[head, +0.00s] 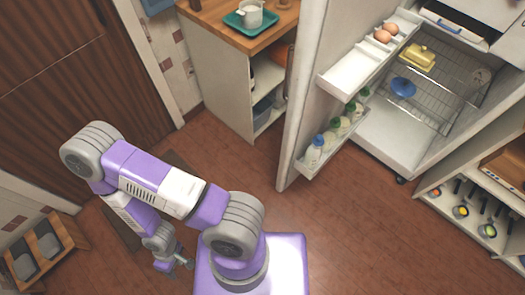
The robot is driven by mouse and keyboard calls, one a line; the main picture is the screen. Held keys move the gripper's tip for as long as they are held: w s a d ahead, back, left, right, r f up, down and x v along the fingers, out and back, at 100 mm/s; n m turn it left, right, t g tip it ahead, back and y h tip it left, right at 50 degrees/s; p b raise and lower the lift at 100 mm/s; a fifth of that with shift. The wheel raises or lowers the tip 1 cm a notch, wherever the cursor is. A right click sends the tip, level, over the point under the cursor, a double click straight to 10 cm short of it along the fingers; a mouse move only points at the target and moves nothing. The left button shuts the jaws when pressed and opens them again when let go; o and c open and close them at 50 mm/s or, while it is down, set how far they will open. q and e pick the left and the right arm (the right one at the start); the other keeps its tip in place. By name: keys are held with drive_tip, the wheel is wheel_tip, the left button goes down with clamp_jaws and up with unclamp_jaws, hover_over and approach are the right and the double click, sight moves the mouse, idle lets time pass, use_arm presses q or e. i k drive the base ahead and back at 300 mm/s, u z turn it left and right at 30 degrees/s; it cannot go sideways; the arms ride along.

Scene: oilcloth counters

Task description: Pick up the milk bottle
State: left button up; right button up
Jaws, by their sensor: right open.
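The fridge door stands open, and its lower door rack (308,168) holds several bottles in a row. The milk bottle (314,153) appears to be the white one with a blue cap, upright at the near end of the rack. Greenish-white bottles (338,127) stand behind it. My right gripper (182,265) is open and empty, low at the lower left beside my base. It is well away from the bottle, to its left and nearer to me. My left gripper is not in view.
The upper door shelf (350,75) holds eggs (383,35). Inside the fridge are a yellow butter dish (418,57) and a blue item (403,87). A wooden counter with a green tray (262,17) stands left of the door. The floor (345,220) before the fridge is clear.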

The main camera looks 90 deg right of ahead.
sight(313, 153)
drive_tip(key=i, duration=0.55)
drive_tip(key=z, duration=3.45)
drive_tip(key=i, duration=0.5)
drive_tip(key=u, duration=0.1)
